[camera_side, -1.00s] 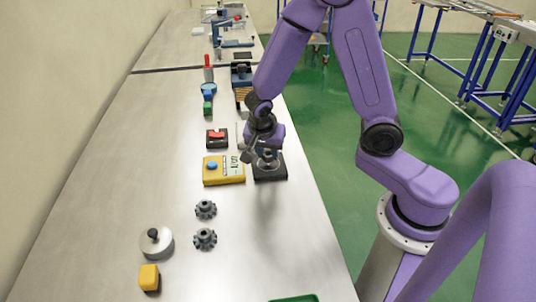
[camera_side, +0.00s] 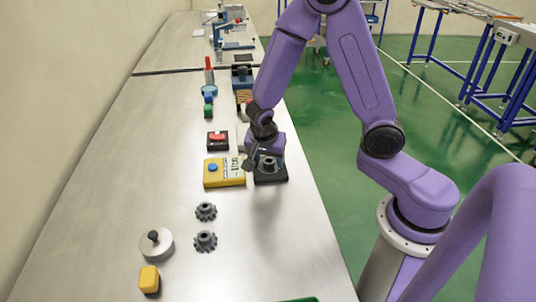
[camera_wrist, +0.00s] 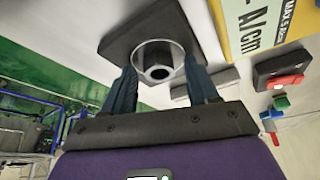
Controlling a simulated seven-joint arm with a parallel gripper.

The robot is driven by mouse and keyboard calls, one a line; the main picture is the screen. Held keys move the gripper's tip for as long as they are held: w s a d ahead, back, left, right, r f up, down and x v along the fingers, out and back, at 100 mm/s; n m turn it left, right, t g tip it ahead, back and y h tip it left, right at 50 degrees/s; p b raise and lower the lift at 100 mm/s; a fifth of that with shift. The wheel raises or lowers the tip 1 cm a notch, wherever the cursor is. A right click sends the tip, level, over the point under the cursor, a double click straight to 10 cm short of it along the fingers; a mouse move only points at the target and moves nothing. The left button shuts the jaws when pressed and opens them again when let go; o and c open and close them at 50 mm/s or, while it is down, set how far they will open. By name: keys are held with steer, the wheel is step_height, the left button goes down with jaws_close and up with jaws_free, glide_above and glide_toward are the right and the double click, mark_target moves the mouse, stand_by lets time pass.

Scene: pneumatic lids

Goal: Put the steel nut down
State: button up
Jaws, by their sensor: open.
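The steel nut (camera_wrist: 158,62) is a round grey metal piece with a dark hole. It sits on a dark square base (camera_wrist: 121,42) in the wrist view. In the side view the nut (camera_side: 267,163) shows as a small grey piece on top of the dark base (camera_side: 271,179), near the table's right edge. My gripper (camera_wrist: 161,86) is open, with one finger on each side of the nut. In the side view my gripper (camera_side: 262,158) is low at the base, and its fingers partly cover the nut. I cannot tell whether either finger touches it.
A yellow box with a blue button (camera_side: 224,173) stands just left of the base. A black box with a red switch (camera_side: 217,140) is behind it. Two dark gears (camera_side: 205,227), a round metal weight (camera_side: 156,245) and a yellow block (camera_side: 149,280) lie nearer. Table between is clear.

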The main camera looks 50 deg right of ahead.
steer(key=v, duration=1.2)
steer(key=s+a+r+n+g+y, duration=0.1)
steer(key=s+n+y, duration=0.3)
steer(key=s+n, duration=1.7)
steer(key=a+n, duration=0.1)
steer(key=n, duration=0.4)
